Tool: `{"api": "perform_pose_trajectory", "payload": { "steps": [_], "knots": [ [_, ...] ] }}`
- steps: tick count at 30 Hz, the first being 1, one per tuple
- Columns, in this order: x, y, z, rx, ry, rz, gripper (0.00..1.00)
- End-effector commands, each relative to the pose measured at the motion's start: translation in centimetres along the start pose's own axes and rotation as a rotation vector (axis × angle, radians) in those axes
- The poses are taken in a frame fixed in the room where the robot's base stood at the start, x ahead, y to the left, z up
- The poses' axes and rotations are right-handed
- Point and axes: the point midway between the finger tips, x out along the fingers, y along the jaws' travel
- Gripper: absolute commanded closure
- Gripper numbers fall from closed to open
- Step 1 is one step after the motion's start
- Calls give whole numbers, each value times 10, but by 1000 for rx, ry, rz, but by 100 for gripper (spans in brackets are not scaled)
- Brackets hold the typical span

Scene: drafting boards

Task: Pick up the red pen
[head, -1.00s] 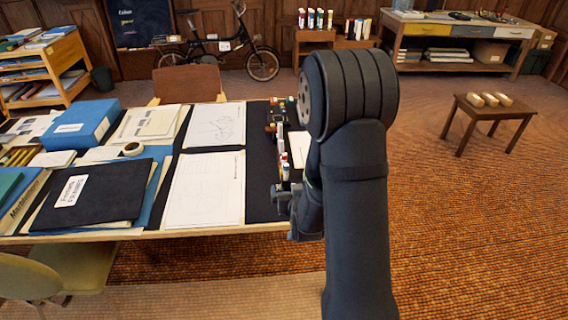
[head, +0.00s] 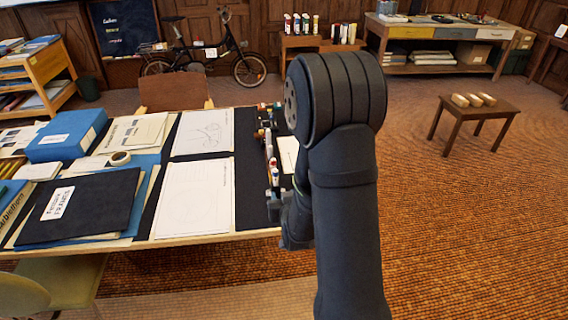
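I cannot pick out a red pen for certain. A row of small items (head: 272,165) with red, white, yellow and blue parts stands along the right side of the drafting table (head: 205,239), close to my arm. Something red and white shows there, but it is too small to tell. My gripper (head: 275,203) is at the table's right front part, just in front of this row. It is small and mostly hidden by my own arm, so I cannot see whether its fingers are open or hold anything.
Drawing sheets (head: 195,196), a dark folder (head: 85,207), a blue box (head: 68,136) and a tape roll (head: 120,158) cover the table. Chairs stand behind it (head: 174,93) and at its front left (head: 70,282). A small table (head: 474,113) with blocks is at right. Floor between is clear.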

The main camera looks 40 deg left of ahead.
Motion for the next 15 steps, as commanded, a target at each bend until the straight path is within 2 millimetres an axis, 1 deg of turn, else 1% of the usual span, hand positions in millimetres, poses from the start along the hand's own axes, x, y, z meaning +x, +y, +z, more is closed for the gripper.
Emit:
{"api": "perform_pose_trajectory", "payload": {
  "steps": [2, 5, 9, 12, 15],
  "knots": [
    [5, 0, 1, 9, -17, -1, 55],
    [21, -1, 6, 41, -75, -4, 55],
    [53, -2, 14, 118, -217, -1, 55],
    [73, -2, 20, 177, -332, 13, 55],
    [90, -1, 23, 233, -445, 36, 55]
  ]
}}
